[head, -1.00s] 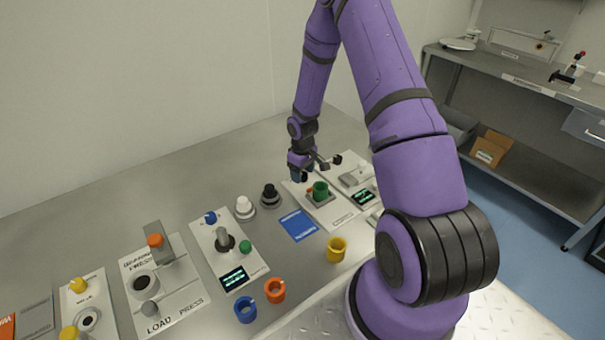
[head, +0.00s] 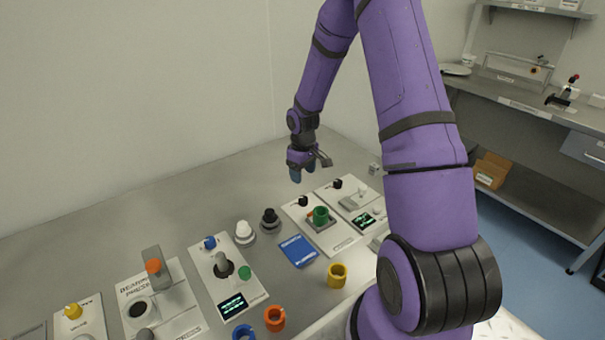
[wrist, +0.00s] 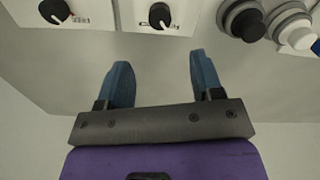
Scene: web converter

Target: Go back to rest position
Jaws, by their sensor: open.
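My gripper (head: 303,174) is at the end of my purple arm, in the air above the back part of the metal table (head: 150,215). In the wrist view my gripper (wrist: 160,82) shows two blue fingers spread apart with nothing between them.
A black knob (head: 270,216), a white knob (head: 243,231) and a blue booklet (head: 298,250) are left of the green ring. Yellow (head: 337,274) and orange (head: 274,317) rings lie near the front. A shelf (head: 540,110) stands at the right.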

